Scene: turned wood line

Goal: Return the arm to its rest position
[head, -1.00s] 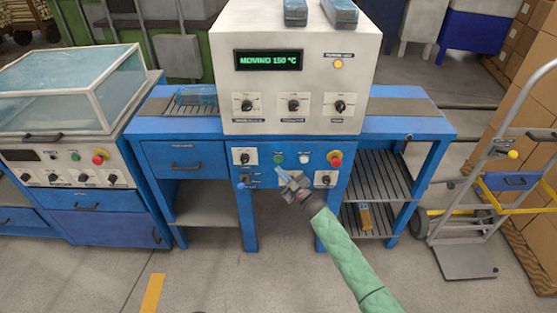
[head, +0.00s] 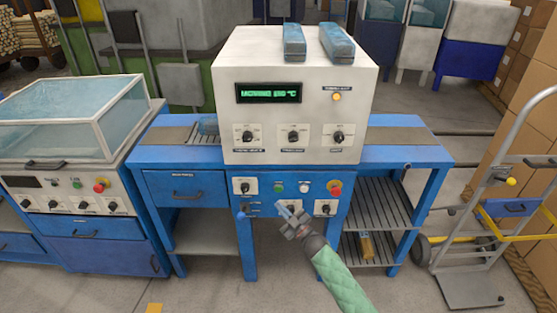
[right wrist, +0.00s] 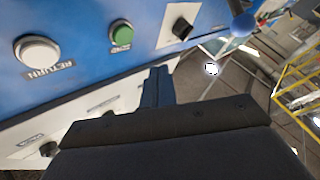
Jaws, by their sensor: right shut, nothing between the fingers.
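My right arm, in a green sleeve (head: 343,278), comes in from the lower right in the head view. Its gripper (head: 288,212) is shut and empty in front of the blue control panel (head: 262,190) of the machine. In the right wrist view the shut fingers (right wrist: 158,84) show near the panel, by a green button (right wrist: 121,34) and a white button marked RETURN (right wrist: 38,52). I cannot tell from this view whether they touch the panel. My left gripper is not in view.
The white oven housing (head: 300,120) has a lit green display and two blue boxes on top. A clear-lidded machine (head: 70,120) stands left. A hand truck (head: 490,210) and cartons stand right. The floor in front is open.

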